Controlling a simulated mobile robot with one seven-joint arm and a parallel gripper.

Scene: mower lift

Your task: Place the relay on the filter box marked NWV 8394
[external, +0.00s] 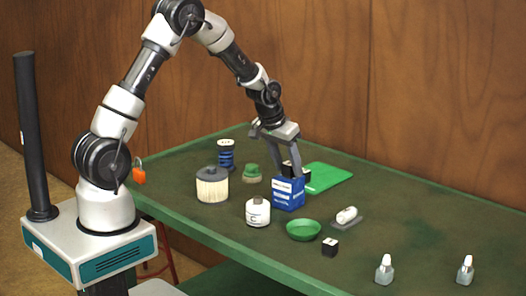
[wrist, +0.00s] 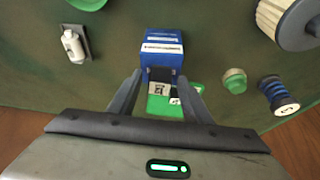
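A blue filter box (external: 288,194) with white stripes stands on the green table; it also shows in the wrist view (wrist: 162,47). Its marking is too small to read. A small black relay (external: 330,247) with a pale top label sits in front of it. Dark blocks show behind the box, partly hidden in the external view; the wrist view shows a pale-labelled block (wrist: 158,88) and a second label (wrist: 175,100) against the green mat. My gripper (external: 287,172) is low behind the box. Its fingers (wrist: 159,77) are apart, with nothing clearly clamped.
A green bowl (external: 303,230) is in front, a green mat (external: 325,177) behind. The table's right side is mostly clear, with two dropper bottles near the front.

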